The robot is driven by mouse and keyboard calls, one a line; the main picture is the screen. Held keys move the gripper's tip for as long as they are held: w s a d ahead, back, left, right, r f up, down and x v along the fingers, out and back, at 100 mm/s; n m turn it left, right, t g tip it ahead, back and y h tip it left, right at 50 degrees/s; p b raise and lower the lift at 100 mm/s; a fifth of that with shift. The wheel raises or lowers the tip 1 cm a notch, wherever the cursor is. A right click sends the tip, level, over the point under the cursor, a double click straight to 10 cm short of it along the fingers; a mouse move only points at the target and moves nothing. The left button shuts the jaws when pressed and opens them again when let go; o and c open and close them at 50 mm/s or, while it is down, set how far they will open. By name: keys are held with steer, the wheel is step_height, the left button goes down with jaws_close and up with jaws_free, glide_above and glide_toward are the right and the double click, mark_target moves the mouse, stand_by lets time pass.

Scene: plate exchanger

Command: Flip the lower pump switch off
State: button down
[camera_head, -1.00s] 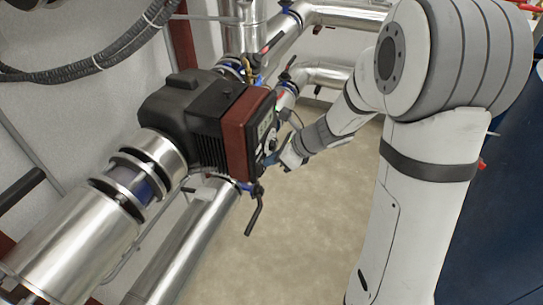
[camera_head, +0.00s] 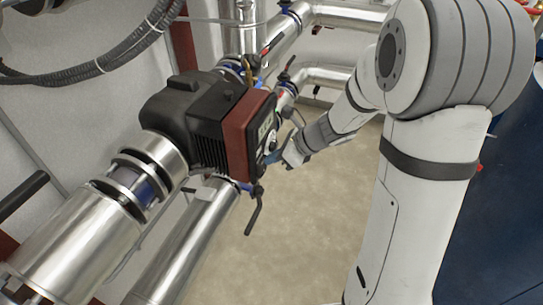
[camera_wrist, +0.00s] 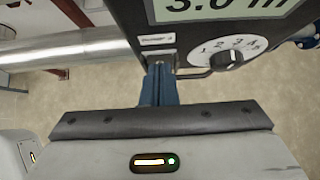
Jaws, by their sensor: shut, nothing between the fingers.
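The pump (camera_head: 185,118) has a dark body and a red-edged front, set in the silver pipework in the head view. In the wrist view, its black front panel (camera_wrist: 127,12) carries a display, a small label (camera_wrist: 157,40) and a numbered dial (camera_wrist: 229,58). My gripper (camera_wrist: 160,68) is shut, with its blue fingers close together and empty. The fingertips are just below the label, left of the dial, at the panel's lower part. The switch cannot be made out; the fingers may hide it. In the head view my gripper (camera_head: 272,157) is beside the lower pump front.
A black-handled valve lever (camera_head: 255,212) hangs below the pump. A dark blue surface (camera_head: 490,220) stands at the right. Bare floor (camera_head: 300,225) lies between.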

steer(key=v, duration=1.2)
steer(key=shift+s+d+p, duration=0.15)
steer(key=shift+d+p, duration=0.2)
steer(key=shift+d, duration=0.1)
steer(key=shift+f, duration=0.1)
steer(key=s+d+r+n+h, duration=0.1)
steer(key=s+n+h, duration=0.7)
steer(key=s+n, duration=0.9)
steer(key=n, duration=0.6)
steer(key=shift+d+r+g, duration=0.3)
steer(key=shift+r+g, duration=0.1)
stand_by(0.3)
